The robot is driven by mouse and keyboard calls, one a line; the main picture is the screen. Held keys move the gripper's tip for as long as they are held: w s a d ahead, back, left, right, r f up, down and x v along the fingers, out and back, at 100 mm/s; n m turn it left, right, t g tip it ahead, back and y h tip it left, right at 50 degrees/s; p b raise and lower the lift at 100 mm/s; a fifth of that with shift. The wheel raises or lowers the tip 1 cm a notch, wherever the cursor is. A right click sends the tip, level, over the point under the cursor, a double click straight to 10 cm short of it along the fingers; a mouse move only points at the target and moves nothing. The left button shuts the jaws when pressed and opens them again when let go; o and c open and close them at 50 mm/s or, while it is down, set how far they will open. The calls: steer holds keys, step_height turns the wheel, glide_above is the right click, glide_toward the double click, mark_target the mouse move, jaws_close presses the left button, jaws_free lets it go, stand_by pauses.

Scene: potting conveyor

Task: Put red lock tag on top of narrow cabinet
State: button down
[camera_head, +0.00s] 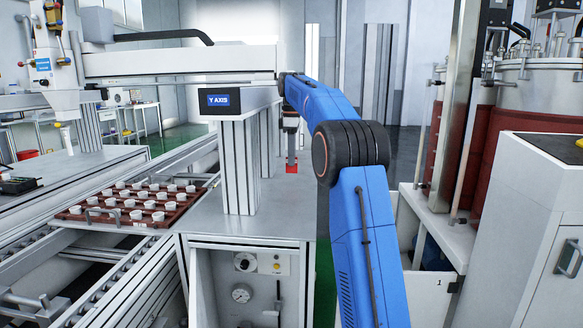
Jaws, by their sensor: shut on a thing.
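The red lock tag (291,169) is small and red, and shows at the lower end of my gripper (291,160). My gripper points down and is shut on the tag, beyond the grey bench under the Y AXIS gantry. The fingers are small and dark here, so their exact hold on the tag is hard to see. A white cabinet (515,235) with a sloping-looking top edge and a door handle stands at the right front; it may be the narrow cabinet. Its top is partly cut off by the picture edge.
The gantry post (240,165) stands just left of my gripper. A red-brown tray (75,215) of white cups sits on the conveyor at left. Red-brown tanks (510,125) and a white stand (430,215) are at right. A dark and yellow object (562,147) lies on the white cabinet.

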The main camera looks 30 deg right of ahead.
steer(key=shift+f, duration=1.8)
steer(key=c, duration=1.8)
jaws_free()
steer(key=shift+f, duration=0.15)
steer(key=shift+o, duration=0.2)
step_height(320, 180, up, 11)
steer(key=shift+f, duration=0.1)
steer(key=shift+r, duration=0.75)
